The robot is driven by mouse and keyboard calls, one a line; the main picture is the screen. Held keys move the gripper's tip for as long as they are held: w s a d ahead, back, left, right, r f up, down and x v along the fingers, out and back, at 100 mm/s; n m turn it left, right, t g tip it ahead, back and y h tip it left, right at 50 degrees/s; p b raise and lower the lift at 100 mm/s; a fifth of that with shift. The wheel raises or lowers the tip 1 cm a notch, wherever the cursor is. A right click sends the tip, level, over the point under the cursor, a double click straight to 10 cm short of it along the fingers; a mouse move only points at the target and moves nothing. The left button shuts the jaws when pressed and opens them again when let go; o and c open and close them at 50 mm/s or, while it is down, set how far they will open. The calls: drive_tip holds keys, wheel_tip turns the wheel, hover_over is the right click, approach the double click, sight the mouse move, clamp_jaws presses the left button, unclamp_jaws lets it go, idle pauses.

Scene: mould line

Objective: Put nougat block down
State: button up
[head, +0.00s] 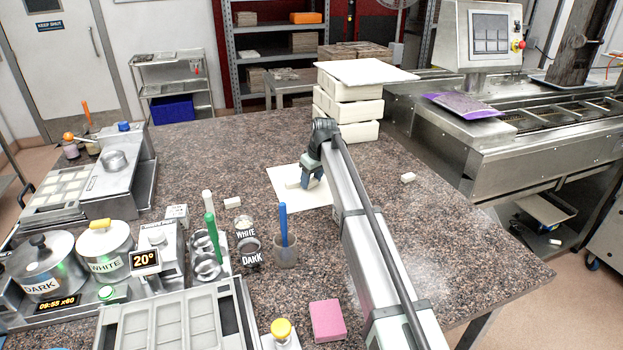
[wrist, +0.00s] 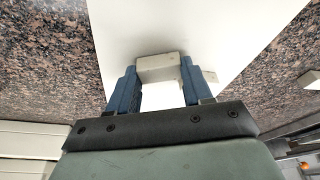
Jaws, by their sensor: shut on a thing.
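The nougat block (wrist: 160,68) is a cream-white block held between the two blue fingers of my gripper (wrist: 158,84) in the wrist view. The block is over the white sheet (wrist: 122,28); I cannot tell whether it touches it. In the head view my gripper (head: 312,184) is low over the white sheet (head: 285,199) on the speckled worktop. A pale piece (head: 292,184) shows at the left of the fingers there. The held block is mostly hidden by the gripper in that view.
A stack of cream slabs (head: 347,108) stands behind my gripper. A cup with a blue-handled tool (head: 285,252) and a pink sponge (head: 327,321) are nearer. Worktop right of my arm is mostly clear.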

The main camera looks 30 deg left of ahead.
drive_tip(key=shift+f, duration=0.1)
drive_tip(key=o, duration=1)
drive_tip(key=v, duration=1.2)
